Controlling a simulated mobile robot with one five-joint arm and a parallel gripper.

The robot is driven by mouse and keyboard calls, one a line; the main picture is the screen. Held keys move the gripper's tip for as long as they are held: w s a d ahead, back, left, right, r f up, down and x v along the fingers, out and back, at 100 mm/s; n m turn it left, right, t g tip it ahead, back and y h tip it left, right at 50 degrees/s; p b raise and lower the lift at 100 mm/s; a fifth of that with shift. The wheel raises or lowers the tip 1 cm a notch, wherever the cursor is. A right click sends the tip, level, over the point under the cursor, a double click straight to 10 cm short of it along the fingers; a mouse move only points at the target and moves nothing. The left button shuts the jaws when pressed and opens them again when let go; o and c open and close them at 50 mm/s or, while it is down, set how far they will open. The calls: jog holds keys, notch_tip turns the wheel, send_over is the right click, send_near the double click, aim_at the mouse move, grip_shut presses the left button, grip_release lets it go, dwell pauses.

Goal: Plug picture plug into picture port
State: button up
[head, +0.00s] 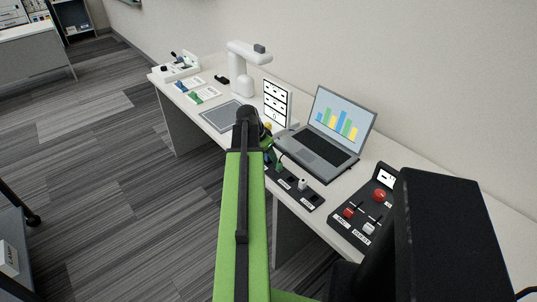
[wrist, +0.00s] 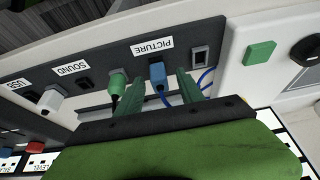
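The blue picture plug (wrist: 157,72) sits at the port under the PICTURE label (wrist: 152,46) on the dark panel (wrist: 105,54) in the wrist view. It looks seated there, but its depth cannot be told. A blue cable runs from it. My gripper (wrist: 159,82) has its two green fingers on either side of the blue plug, with gaps showing, so it looks open. The picture port's opening is hidden by the plug. In the head view the panel (head: 312,197) is partly hidden by my arm.
A green plug (wrist: 117,82) is in the panel beside the left finger. A white plug (wrist: 51,100) is near the USB label. An empty grey socket (wrist: 200,57) lies to the right. A laptop (head: 325,140) and control box (head: 366,215) stand close to the panel.

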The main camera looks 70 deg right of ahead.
jog(key=p+v, duration=1.6)
jog(key=v, duration=0.1)
jog(key=shift+r, duration=0.25)
jog(key=shift+s, duration=0.1)
